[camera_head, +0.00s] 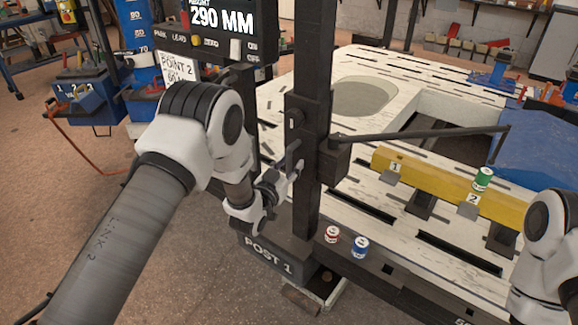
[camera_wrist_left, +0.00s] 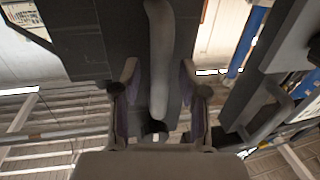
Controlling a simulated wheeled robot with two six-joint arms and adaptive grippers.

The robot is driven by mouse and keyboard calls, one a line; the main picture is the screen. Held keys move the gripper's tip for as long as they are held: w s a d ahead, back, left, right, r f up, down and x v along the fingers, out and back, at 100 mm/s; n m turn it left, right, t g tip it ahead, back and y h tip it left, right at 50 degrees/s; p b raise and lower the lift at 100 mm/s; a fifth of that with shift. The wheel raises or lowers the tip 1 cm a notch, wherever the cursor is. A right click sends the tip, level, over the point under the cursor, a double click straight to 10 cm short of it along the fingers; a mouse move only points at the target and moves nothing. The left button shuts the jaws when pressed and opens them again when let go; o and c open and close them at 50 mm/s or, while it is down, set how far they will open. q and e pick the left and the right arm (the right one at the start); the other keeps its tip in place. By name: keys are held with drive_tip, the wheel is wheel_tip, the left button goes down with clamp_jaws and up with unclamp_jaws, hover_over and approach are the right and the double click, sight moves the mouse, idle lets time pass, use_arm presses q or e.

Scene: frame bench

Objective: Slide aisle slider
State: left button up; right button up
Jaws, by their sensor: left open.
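A dark upright post (camera_head: 308,190) stands on the base marked POST 1 (camera_head: 270,255). A dark carriage block (camera_head: 333,160) sits on the post, with a thin dark arm (camera_head: 430,133) reaching right from it. I take this block as the slider. My left gripper (camera_head: 285,178) is close against the post's left side, at about the block's height. In the left wrist view, a grey rounded bar (camera_wrist_left: 160,65) lies between the open fingers of my left gripper (camera_wrist_left: 158,105). Finger contact with the bar cannot be told. My right gripper is out of view.
A display panel (camera_head: 222,25) reads 290 MM, behind my left arm. The pale slotted bench (camera_head: 430,75) extends behind.

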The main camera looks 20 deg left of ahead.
use_arm(q)
drive_tip(key=shift+c, duration=0.3)
clamp_jaws()
wheel_tip(320, 180, up, 24)
drive_tip(key=p, duration=1.2)
drive_tip(key=shift+r, duration=0.1)
drive_tip(key=shift+o, duration=0.3)
unclamp_jaws()
drive_tip(key=s+a, duration=0.1)
drive_tip(key=s, duration=1)
drive_tip(key=shift+s+a, duration=0.35)
drive_tip(key=shift+s, duration=0.05)
